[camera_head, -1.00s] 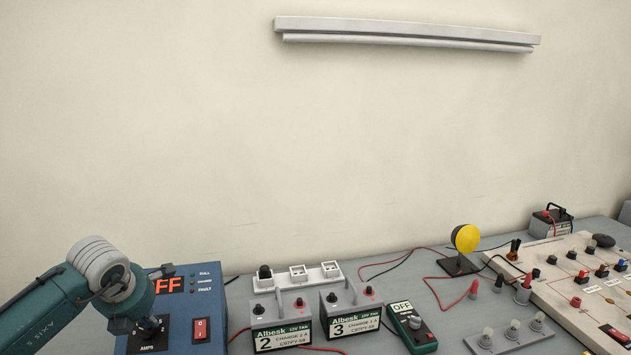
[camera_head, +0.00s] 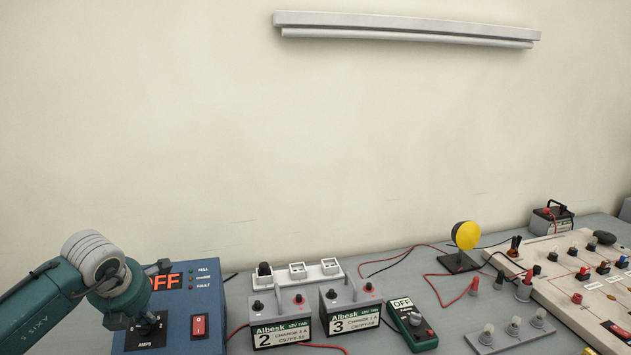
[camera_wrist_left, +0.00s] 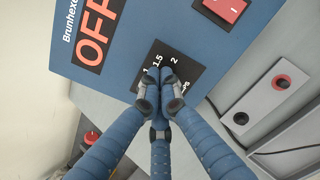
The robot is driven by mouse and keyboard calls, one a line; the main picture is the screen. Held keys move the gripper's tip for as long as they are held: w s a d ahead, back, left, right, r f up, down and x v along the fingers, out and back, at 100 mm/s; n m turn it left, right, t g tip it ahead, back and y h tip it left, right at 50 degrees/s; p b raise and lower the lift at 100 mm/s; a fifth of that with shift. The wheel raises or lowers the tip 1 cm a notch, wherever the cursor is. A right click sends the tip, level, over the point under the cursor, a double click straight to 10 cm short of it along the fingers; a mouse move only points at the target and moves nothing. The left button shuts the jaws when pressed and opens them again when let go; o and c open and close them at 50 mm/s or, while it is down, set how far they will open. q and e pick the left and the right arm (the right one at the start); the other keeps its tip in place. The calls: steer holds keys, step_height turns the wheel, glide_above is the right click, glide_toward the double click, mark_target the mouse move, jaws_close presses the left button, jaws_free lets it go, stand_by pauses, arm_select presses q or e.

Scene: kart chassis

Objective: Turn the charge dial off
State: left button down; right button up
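The blue charger (camera_head: 205,292) stands at the lower left in the head view. Its orange display reads OFF, and it also shows in the left wrist view (camera_wrist_left: 130,45). The charge dial (camera_head: 148,321) sits on a black scale plate marked AMPS (camera_head: 146,340). My left gripper (camera_wrist_left: 160,80) is at this plate, with its blue fingers brought together at the tips around the dial. In the left wrist view the fingertips hide most of the knob, and its pointer cannot be read. Scale numbers 1.5 and 2 show beside the tips. My right gripper is not in view.
A red rocker switch (camera_head: 199,326) is on the charger's front, right of the dial. Battery 2 (camera_head: 282,332), battery 3 (camera_head: 352,322) and a green meter (camera_head: 411,323) stand to the right. Red and black leads cross the bench. A circuit board (camera_head: 560,290) lies at the far right.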

arm_select(q)
steer(key=shift+f, duration=0.1)
steer(key=shift+w, duration=0.1)
steer(key=shift+r, duration=0.45)
steer(key=p+v, duration=0.2)
steer(key=v, duration=0.3)
steer(key=shift+d+r, duration=0.15)
steer(key=shift+r, duration=0.05)
